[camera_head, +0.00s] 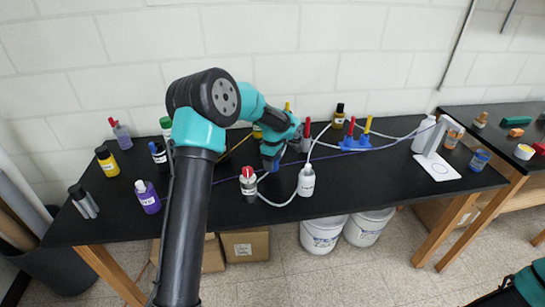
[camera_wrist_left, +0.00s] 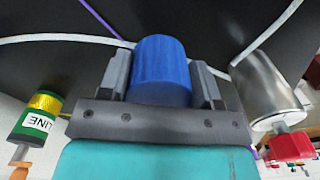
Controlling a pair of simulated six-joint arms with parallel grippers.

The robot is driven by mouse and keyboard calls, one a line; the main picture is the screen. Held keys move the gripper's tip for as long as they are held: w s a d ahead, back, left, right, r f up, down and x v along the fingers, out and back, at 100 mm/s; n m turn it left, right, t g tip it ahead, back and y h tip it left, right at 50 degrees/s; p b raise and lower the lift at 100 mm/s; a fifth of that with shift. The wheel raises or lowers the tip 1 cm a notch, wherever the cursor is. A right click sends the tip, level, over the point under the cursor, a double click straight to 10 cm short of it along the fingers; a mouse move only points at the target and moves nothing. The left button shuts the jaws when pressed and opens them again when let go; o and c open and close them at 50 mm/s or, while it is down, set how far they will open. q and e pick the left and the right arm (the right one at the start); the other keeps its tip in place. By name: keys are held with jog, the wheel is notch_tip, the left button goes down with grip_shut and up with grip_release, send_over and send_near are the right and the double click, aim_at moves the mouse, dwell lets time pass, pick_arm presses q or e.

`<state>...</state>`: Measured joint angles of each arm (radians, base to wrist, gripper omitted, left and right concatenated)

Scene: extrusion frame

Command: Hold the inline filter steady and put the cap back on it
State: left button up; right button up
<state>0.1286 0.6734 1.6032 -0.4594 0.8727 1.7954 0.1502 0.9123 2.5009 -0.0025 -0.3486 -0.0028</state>
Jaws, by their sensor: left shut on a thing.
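My left gripper (camera_head: 271,163) reaches down over the middle of the black table. In the left wrist view the gripper (camera_wrist_left: 163,85) is shut on a blue cylinder (camera_wrist_left: 162,68), with one finger on each side of it. I cannot tell whether this cylinder is the inline filter's body or its cap. Its lower end is hidden by the gripper. I cannot pick out a separate cap. My right gripper is not in view; only a teal part of my right arm shows at the lower right corner.
A metal container (camera_head: 248,184) with a red top and a white bottle (camera_head: 306,181) stand close to the gripper, with pale tubing around them. A blue block (camera_head: 356,141) with red and yellow parts stands to the right. Purple (camera_head: 150,199) and yellow bottles (camera_head: 107,161) stand left.

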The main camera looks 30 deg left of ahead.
pick_arm(q)
jog(key=s+d, duration=0.1)
jog(key=s, duration=0.2)
jog(key=s+d, duration=0.2)
jog(key=s, duration=0.1)
jog(key=s+d+r, duration=0.1)
jog(key=s+d, duration=0.1)
jog(key=s, duration=0.1)
jog(key=shift+d, duration=0.25)
